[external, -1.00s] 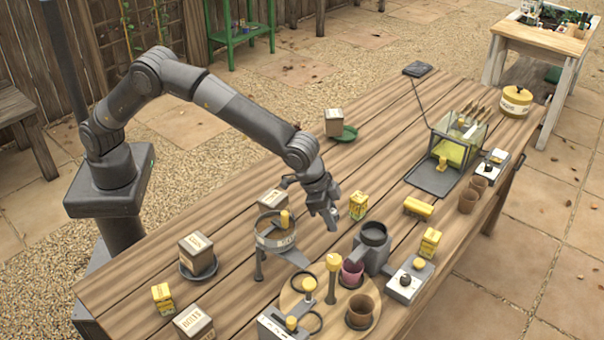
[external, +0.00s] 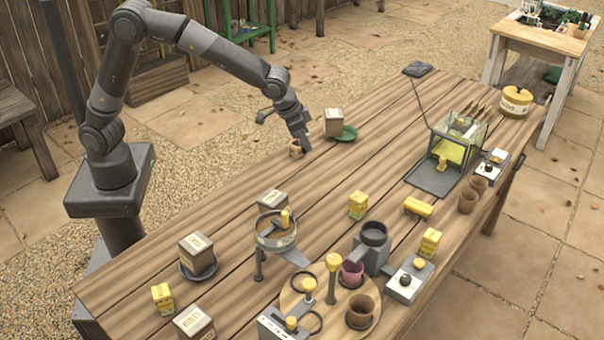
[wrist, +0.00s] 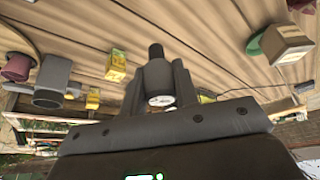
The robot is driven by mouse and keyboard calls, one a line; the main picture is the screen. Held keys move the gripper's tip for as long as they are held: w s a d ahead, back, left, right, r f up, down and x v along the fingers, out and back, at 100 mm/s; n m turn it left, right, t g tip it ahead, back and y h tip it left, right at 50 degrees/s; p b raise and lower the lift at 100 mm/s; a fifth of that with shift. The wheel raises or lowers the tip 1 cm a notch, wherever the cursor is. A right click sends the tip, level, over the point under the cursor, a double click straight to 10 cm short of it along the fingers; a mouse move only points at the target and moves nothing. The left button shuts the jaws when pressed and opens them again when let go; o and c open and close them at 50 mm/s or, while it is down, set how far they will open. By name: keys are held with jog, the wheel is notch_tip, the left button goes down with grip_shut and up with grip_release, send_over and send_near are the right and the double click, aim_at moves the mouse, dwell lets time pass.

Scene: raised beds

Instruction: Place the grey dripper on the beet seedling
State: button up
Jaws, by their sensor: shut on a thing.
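My gripper (external: 304,143) is over the far left part of the wooden table, left of a box on a green saucer. In the wrist view my gripper (wrist: 158,82) is shut on a dark grey cylindrical thing with a narrow tip, which looks like the grey dripper (wrist: 156,74). A pale round face shows on its near end. I cannot pick out the beet seedling for certain.
Another box (external: 197,249) sits on a dark saucer. A ring stand (external: 262,236), a round board (external: 290,297) and a grey cup-shaped device (external: 372,250) crowd the front. The table's middle is largely clear.

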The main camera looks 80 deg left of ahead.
jog(key=s+a+n, duration=0.2)
jog(key=s+a, duration=0.3)
jog(key=a, duration=0.5)
send_over(297, 143)
jog(key=shift+y, duration=0.3)
notch_tip(297, 143, down, 6)
jog(key=shift+d+f, duration=0.1)
jog(key=shift+d, duration=0.05)
jog(key=shift+w+f, duration=0.1)
jog(key=shift+f, duration=1.95)
jog(key=shift+f, duration=0.1)
jog(key=o, duration=0.9)
jog(key=shift+o, duration=0.2)
